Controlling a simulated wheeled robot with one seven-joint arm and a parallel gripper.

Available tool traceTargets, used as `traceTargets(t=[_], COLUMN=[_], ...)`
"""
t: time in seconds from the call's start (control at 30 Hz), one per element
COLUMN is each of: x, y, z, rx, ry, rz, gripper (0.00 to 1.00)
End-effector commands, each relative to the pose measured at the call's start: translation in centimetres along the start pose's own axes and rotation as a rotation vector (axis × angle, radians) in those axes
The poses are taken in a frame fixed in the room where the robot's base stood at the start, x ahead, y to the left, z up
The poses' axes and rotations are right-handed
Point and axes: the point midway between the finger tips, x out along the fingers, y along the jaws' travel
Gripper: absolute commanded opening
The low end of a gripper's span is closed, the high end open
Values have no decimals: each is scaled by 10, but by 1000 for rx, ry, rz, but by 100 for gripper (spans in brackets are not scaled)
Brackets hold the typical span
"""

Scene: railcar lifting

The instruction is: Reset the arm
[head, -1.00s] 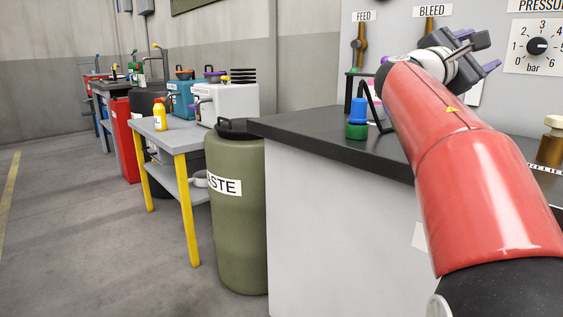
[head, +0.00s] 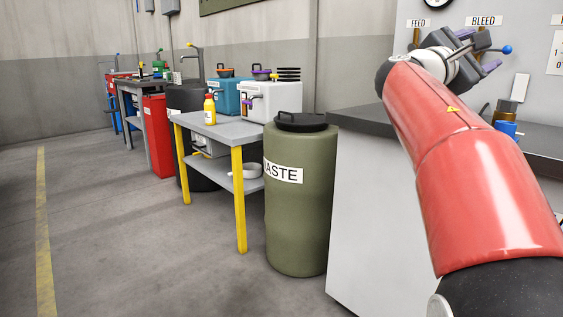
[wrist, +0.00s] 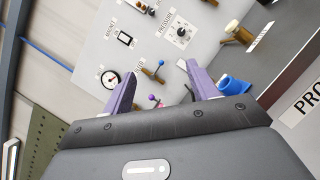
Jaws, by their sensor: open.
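My gripper (head: 485,57) is raised at the upper right of the head view, at the end of my red arm. In the wrist view my gripper (wrist: 163,92) shows two purple fingers spread apart with nothing between them. Beyond the fingers is a grey panel (wrist: 202,62) with a dial, a gauge, a switch and small levers. A blue object (wrist: 236,86) shows just right of the right finger, apparently behind it.
A dark-topped counter (head: 365,121) stands at the right under my arm. A green WASTE barrel (head: 300,215) stands beside it. A grey table with yellow legs (head: 239,200) holds a yellow bottle (head: 210,110). The floor at the left (head: 110,240) is clear.

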Motion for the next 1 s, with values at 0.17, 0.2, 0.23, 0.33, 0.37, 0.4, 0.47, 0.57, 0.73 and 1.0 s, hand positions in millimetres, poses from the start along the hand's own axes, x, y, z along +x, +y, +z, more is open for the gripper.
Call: traceTargets(t=[0.17, 0.2, 0.23, 0.33, 0.37, 0.4, 0.47, 0.57, 0.73, 1.0], x=[2, 2, 1, -1, -2, -4, -8, -20, -62, -218], y=[-20, -26, -30, -48, -54, -62, -76, -104, -156, -254], z=[-6, -9, -11, -18, -20, -23, -29, -40, -62, -92], rx=[56, 75, 88, 143, 162, 190, 237, 331, 531, 955], ry=[56, 75, 88, 139, 157, 179, 222, 300, 450, 668], rz=[-49, -66, -77, -124, -141, -165, -208, -296, -498, -1044], gripper=[59, 59, 59, 59, 59, 59, 59, 59, 59, 59])
